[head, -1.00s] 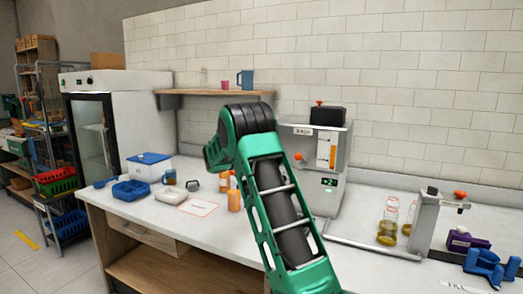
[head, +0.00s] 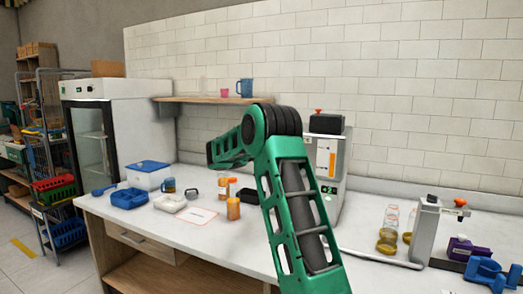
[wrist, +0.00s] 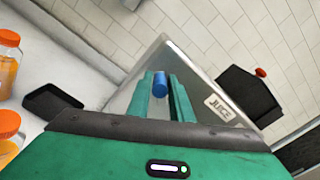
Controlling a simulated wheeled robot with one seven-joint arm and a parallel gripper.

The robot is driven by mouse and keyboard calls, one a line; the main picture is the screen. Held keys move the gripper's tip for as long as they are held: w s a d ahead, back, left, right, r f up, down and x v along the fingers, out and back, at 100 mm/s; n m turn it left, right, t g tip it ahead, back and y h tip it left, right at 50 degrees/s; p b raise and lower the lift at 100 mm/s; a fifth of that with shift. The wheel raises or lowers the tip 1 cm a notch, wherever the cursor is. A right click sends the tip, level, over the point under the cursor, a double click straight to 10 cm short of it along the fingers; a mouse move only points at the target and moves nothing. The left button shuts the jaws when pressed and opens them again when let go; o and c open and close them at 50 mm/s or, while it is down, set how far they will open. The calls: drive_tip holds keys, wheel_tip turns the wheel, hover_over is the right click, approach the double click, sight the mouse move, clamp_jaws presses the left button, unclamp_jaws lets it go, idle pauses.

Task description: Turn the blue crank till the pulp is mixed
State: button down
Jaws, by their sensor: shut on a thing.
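The blue crank (wrist: 160,85) shows as a short blue handle in the wrist view, in front of the grey juicer face marked JUICE (wrist: 222,108). My gripper (wrist: 159,92) has its two green fingers on either side of this handle, shut on it. In the head view the juicer (head: 327,160) stands on the counter against the tiled wall, partly covered by my green arm. My gripper and the crank cannot be made out there. The pulp itself cannot be told apart in either view.
Orange-capped bottles (head: 233,205) stand left of my arm, with a small black tray (wrist: 52,102) near the juicer. A blue tray (head: 129,198) and white box sit further left. Glass jars (head: 387,240) and a grey stand (head: 424,230) are at the right.

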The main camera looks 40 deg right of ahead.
drive_tip(key=shift+s+m, duration=0.15)
drive_tip(key=shift+m, duration=0.45)
drive_tip(key=shift+s+m, duration=0.1)
drive_tip(key=shift+m, duration=0.2)
drive_tip(key=c, duration=1.6)
unclamp_jaws()
drive_tip(key=shift+c, duration=0.2)
drive_tip(key=shift+r, duration=0.1)
drive_tip(key=shift+d, duration=0.1)
